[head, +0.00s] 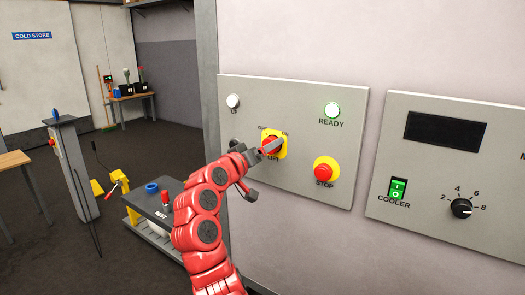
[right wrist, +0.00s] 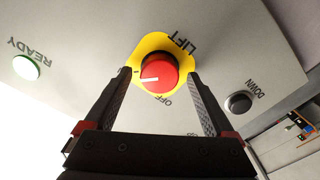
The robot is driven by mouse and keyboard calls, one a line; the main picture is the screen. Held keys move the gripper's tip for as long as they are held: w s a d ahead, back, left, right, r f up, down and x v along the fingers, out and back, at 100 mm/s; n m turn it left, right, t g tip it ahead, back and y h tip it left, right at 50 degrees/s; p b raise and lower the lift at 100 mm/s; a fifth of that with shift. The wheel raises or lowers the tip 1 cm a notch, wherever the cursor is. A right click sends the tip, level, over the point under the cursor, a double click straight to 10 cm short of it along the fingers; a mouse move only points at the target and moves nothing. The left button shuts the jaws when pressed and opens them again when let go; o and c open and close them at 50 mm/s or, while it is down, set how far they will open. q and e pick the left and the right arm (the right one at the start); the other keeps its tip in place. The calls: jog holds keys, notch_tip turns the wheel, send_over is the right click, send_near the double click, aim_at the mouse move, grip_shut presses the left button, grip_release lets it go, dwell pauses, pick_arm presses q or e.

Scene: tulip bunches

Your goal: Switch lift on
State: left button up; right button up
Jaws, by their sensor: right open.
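The lift switch is a red knob (right wrist: 158,74) on a yellow plate (head: 281,153), set in a grey wall panel (head: 345,110). In the right wrist view the knob's white mark points left, toward the ready lamp's side and away from the OFF label. The ON label shows in the head view, upper right of the knob. My right gripper (head: 268,148) is open in front of the switch, one finger on each side of the knob, with gaps visible between fingers and knob. It partly hides the knob in the head view. My left gripper is out of view.
The green READY lamp (head: 332,110) is lit. A red STOP button (head: 323,172) sits lower right of the switch. A black DOWN button (right wrist: 239,103) is beside it. The cooler panel (head: 440,115) is at right. A low lift table (head: 155,205) stands at left.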

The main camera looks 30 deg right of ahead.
jog(key=v, duration=1.7)
jog(key=shift+a, duration=0.2)
